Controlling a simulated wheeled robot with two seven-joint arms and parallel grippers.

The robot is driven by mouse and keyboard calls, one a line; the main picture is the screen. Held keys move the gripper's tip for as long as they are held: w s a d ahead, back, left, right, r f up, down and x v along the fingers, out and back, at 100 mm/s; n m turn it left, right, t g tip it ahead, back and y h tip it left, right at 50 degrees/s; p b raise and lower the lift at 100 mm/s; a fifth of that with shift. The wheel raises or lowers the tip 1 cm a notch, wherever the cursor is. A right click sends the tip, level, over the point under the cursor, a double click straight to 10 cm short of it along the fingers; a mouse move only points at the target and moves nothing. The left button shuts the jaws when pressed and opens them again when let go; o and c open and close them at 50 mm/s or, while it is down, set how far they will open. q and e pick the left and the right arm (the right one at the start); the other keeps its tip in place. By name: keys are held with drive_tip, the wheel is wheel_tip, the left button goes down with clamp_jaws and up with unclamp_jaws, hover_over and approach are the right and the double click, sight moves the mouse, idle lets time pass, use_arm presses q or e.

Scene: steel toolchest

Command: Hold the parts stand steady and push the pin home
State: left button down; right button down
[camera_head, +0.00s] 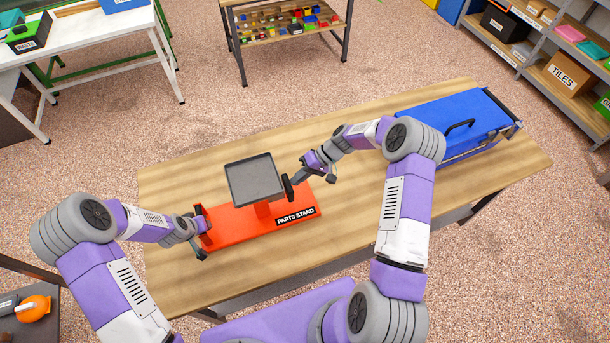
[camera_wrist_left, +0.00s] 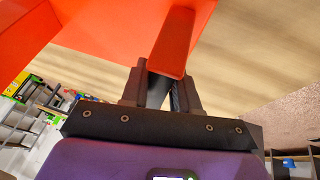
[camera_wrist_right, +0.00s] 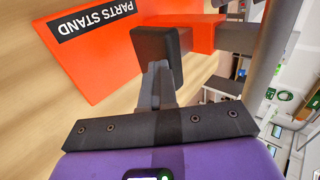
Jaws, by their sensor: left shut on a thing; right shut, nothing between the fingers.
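The orange parts stand (camera_head: 232,228) lies on the wooden table, with a grey tray (camera_head: 254,180) raised on it. My left gripper (camera_head: 201,226) is at its left end; in the left wrist view the fingers (camera_wrist_left: 161,90) are shut on an upright orange tab (camera_wrist_left: 175,42) of the stand. The pin shows as a black square head (camera_head: 288,187) at the right of the tray; its shaft is hidden. My right gripper (camera_head: 297,180) is shut and empty, its fingertips (camera_wrist_right: 158,70) right behind the head (camera_wrist_right: 158,56). They look to touch it, or nearly so.
A blue toolchest (camera_head: 455,122) with a dark handle stands at the table's right end. The wooden tabletop (camera_head: 345,225) is clear between it and the stand. A shelf bench (camera_head: 285,30) with small coloured parts stands beyond the table.

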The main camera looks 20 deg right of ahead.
use_arm(q)
drive_tip(key=shift+s+d+f, duration=0.2)
drive_tip(key=shift+s+d, duration=0.05)
drive_tip(key=shift+a, duration=0.1)
use_arm(e)
drive_tip(key=d+f+v, duration=0.2)
drive_tip(key=v, duration=1.1)
use_arm(q)
drive_tip(key=shift+w, duration=0.1)
drive_tip(key=shift+a, duration=0.1)
drive_tip(key=c, duration=0.8)
unclamp_jaws()
drive_tip(key=shift+w, duration=0.2)
drive_tip(key=shift+r, duration=0.1)
use_arm(e)
drive_tip(key=shift+a, duration=0.1)
use_arm(q)
drive_tip(key=shift+s, duration=0.1)
drive_tip(key=v, duration=1.2)
